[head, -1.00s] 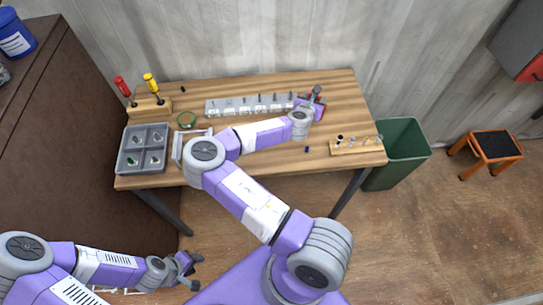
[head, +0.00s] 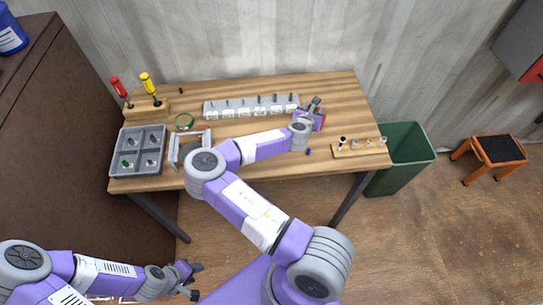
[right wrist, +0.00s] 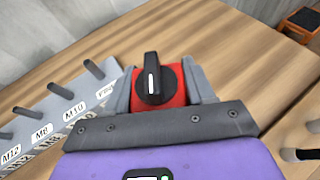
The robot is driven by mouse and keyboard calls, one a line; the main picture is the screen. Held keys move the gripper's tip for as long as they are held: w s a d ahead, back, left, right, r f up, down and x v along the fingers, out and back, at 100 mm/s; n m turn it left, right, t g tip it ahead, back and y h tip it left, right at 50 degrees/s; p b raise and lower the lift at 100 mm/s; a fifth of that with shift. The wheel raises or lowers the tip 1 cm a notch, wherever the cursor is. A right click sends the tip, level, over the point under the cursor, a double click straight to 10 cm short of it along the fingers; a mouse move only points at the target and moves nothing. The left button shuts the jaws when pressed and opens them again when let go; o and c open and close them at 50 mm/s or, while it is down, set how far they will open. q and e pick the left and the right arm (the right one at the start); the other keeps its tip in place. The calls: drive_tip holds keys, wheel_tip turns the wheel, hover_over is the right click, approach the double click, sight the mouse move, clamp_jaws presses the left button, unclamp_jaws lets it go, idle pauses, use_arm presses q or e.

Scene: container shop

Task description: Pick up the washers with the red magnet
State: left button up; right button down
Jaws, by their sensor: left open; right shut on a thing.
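My right gripper (right wrist: 158,88) is shut on the red magnet (right wrist: 174,84), a red block with a black knob on top. In the head view the right gripper (head: 315,112) is over the table, beside the right end of the pegged rack (head: 250,112); the magnet (head: 323,118) shows as a small red patch there. I cannot tell how high it is held. No washers can be made out; the magnet's underside is hidden. My left gripper (head: 194,280) is open and empty, low in front of the table.
The rack's labels include M8, M10 and M12. A wooden peg block (head: 350,150) is at right, by a green bin (head: 405,160).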

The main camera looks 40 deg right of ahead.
drive_tip(key=shift+f+b, duration=0.75)
drive_tip(key=shift+f, duration=0.2)
idle(0.3)
wheel_tip(320, 180, up, 12)
drive_tip(key=p, duration=1)
drive_tip(key=shift+r, duration=0.1)
idle(0.4)
